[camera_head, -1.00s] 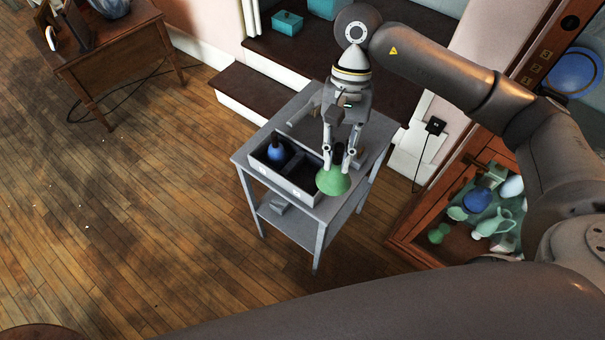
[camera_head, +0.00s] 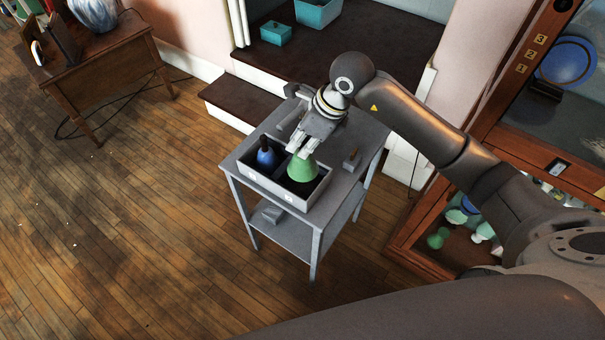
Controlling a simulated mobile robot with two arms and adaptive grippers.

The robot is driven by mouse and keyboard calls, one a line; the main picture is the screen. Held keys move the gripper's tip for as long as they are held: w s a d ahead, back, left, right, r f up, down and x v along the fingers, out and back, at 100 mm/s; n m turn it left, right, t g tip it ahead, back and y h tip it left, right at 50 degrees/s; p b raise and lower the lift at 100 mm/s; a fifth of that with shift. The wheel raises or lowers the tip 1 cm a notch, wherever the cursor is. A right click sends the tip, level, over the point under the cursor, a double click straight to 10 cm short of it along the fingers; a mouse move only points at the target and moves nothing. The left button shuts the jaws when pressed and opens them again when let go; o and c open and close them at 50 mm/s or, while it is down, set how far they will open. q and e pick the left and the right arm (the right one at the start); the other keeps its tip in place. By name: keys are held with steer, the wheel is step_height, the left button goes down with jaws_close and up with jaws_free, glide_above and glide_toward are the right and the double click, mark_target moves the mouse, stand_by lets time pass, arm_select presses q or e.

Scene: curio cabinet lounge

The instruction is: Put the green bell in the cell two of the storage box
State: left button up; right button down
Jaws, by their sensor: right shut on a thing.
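The green bell (camera_head: 302,169) is upright at the right cell of the storage box (camera_head: 262,184), its lower part at or just above the cell's opening. I cannot tell whether it touches the cell floor. My right gripper (camera_head: 302,150) is shut on the bell's top from above, and its fingers hide the handle. A blue bell (camera_head: 267,157) with a dark handle stands in the left cell. The box has a grey front wall with small white labels and dark insides. My left gripper is not in view.
The box sits on a small grey two-tier table (camera_head: 334,203). A small brown object (camera_head: 352,160) lies on the table right of the box. A wooden cabinet (camera_head: 420,250) holding green and blue pieces stands at the right. Wooden floor is open at the left.

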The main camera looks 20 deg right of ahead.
mark_target(302, 164)
step_height(302, 164, down, 3)
steer(key=shift+f+p, duration=0.3)
steer(key=shift+f, duration=0.35)
step_height(302, 164, down, 4)
steer(key=shift+r, duration=0.25)
steer(key=shift+f, duration=0.15)
steer(key=c, duration=1.4)
jaws_free()
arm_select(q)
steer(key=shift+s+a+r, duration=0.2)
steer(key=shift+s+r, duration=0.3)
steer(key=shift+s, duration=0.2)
arm_select(e)
steer(key=shift+o, duration=0.2)
